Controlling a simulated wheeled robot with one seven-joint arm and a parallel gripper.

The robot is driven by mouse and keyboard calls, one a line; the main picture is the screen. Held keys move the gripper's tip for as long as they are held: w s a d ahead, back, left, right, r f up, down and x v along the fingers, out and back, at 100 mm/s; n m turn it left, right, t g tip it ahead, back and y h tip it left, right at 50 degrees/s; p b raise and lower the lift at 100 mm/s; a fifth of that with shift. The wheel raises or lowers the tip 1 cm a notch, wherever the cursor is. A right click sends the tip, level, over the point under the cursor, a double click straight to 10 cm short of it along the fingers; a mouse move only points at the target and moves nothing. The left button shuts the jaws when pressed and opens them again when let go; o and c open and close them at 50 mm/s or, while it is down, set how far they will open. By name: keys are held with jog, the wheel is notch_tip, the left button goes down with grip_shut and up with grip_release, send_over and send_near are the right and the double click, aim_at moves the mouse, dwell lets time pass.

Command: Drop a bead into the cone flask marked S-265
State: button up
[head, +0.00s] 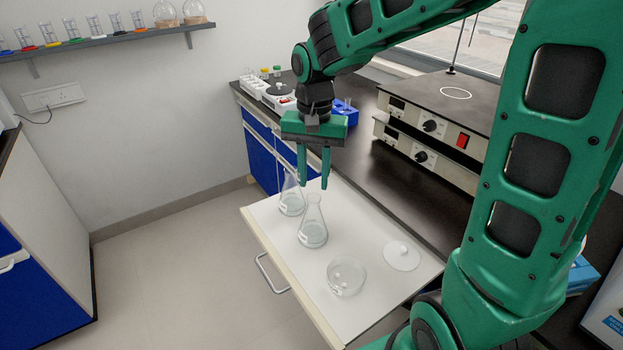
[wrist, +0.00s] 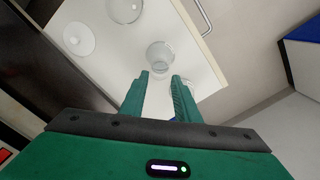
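Two clear cone flasks stand upright on a pulled-out white drawer (head: 375,300). The nearer flask (head: 313,235) is just below my gripper, and the farther flask (head: 291,202) is behind it to the left. Their markings are too small to read, so I cannot tell which is S-265. My gripper (head: 313,186) points down above the flasks, its fingers apart with nothing visible between them. In the wrist view one flask (wrist: 160,55) shows beyond the gap between the fingertips (wrist: 160,76). A white round disc (head: 402,257) has a small pale lump at its centre, possibly a bead.
A round clear glass vessel (head: 345,276) sits at the drawer's near end. The dark bench (head: 400,180) beside the drawer carries stacked hotplate units (head: 436,118), a white device (head: 280,96) and a blue rack (head: 345,112). A wall shelf (head: 110,38) holds glassware. The floor left of the drawer is clear.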

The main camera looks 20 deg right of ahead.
notch_tip(320, 180, up, 10)
jog(key=shift+f, duration=0.15)
dwell(0.7)
jog(key=s+d+f, duration=0.4)
jog(key=s+d, duration=0.4)
jog(key=s, duration=0.4)
jog(key=s+d+f, duration=0.5)
jog(key=s+d, duration=0.4)
jog(key=s, duration=0.3)
jog(key=shift+s+d+f+n, duration=0.15)
jog(key=shift+f+n, duration=0.05)
jog(key=shift+n, duration=0.1)
jog(key=shift+w+f, duration=0.25)
jog(key=shift+w, duration=0.4)
